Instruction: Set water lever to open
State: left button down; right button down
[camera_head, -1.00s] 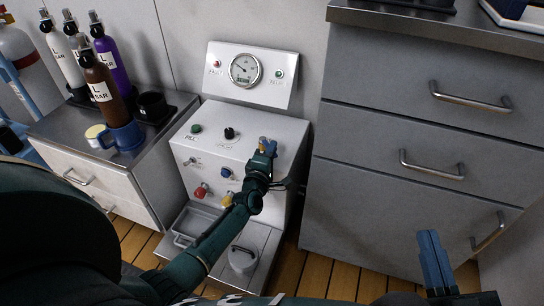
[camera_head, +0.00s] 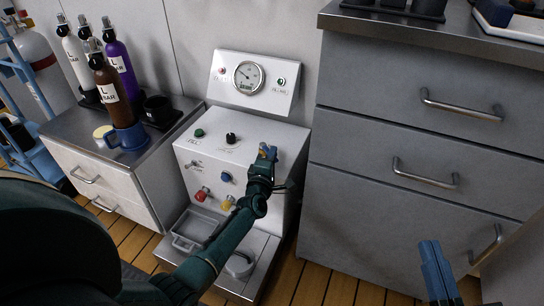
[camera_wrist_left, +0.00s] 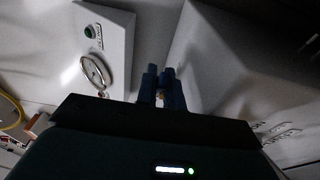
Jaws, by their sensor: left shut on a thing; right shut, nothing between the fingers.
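The white fill panel (camera_head: 262,130) stands between the two cabinets. My left gripper (camera_head: 267,152) is at the right side of its top face, with blue fingers shut. Between them is a small yellowish piece, which I take as the water lever (camera_wrist_left: 160,97); the fingers hide most of it, so its setting cannot be read. The left gripper's fingers (camera_wrist_left: 163,88) show in the left wrist view, close to the panel. My right gripper (camera_head: 436,270) is shut and empty, low at the right, away from the panel.
The panel has a gauge (camera_head: 248,77), a green knob (camera_head: 199,132), a black knob (camera_head: 231,138), a red knob (camera_head: 202,194) and a blue knob (camera_head: 226,177). Several bottles stand on the left cabinet (camera_head: 62,128). A grey drawer cabinet (camera_head: 400,140) stands close at the right.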

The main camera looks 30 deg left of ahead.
pick_arm(q)
jog(key=c, duration=1.5)
grip_release()
pick_arm(e)
jog(key=shift+f, duration=0.1)
pick_arm(q)
jog(key=s+p, duration=0.1)
jog(key=s, duration=0.3)
jog(key=s+d+p, duration=0.1)
jog(key=s+p, duration=0.1)
jog(key=s, duration=0.2)
jog(key=s+d+p, duration=0.1)
jog(key=s, duration=0.4)
jog(key=shift+d+p, duration=0.25)
jog(key=shift+p, duration=0.05)
pick_arm(e)
jog(key=shift+d+f+n+h, duration=0.1)
jog(key=shift+d+n+h, duration=0.3)
jog(key=shift+d+h, duration=0.1)
pick_arm(q)
jog(key=shift+c, duration=0.3)
